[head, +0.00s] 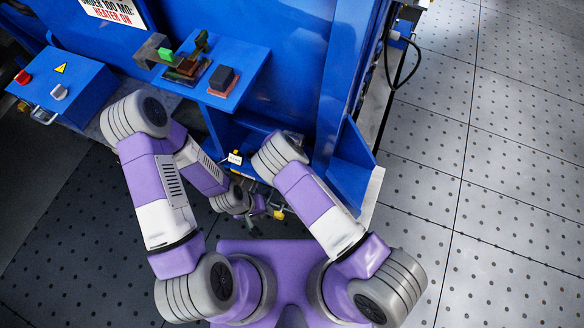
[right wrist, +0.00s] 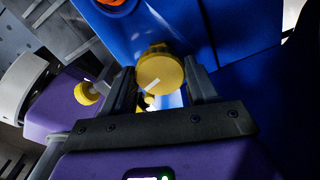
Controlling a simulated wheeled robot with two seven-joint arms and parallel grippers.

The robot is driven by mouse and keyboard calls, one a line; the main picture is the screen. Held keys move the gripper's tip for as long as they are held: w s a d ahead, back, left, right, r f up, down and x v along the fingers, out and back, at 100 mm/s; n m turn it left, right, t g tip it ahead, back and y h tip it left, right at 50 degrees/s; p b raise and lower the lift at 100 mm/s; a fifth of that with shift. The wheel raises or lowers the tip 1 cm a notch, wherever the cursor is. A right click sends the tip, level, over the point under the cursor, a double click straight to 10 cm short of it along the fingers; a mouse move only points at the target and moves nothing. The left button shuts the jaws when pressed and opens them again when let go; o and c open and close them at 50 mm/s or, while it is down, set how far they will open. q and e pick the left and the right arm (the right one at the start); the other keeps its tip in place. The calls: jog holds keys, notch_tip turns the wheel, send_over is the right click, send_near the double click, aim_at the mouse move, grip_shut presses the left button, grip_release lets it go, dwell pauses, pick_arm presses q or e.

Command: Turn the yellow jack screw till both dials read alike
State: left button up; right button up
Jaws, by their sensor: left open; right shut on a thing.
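The yellow jack screw (right wrist: 160,74) shows in the right wrist view as a round yellow knob with a pale mark on its face. My right gripper (right wrist: 160,88) has a finger on each side of the knob and is shut on it. In the head view the right gripper is hidden behind its own arm. My left gripper (head: 258,207) is open, low in front of the blue machine, small and partly covered by my arm; I see nothing held in it. Neither dial can be made out in these views.
The blue machine (head: 290,60) has a shelf (head: 247,68) with small blocks on it. A blue control box (head: 72,80) with a red button stands at left. A second yellow knob (right wrist: 86,93) shows in the right wrist view. The floor (head: 490,160) at right is clear.

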jog(key=m, duration=0.6)
jog(key=shift+d+f, duration=0.1)
jog(key=m, duration=0.5)
jog(key=shift+s+m, duration=0.15)
jog(key=shift+m, duration=0.25)
jog(key=o, duration=1.1)
jog(key=shift+c, duration=0.2)
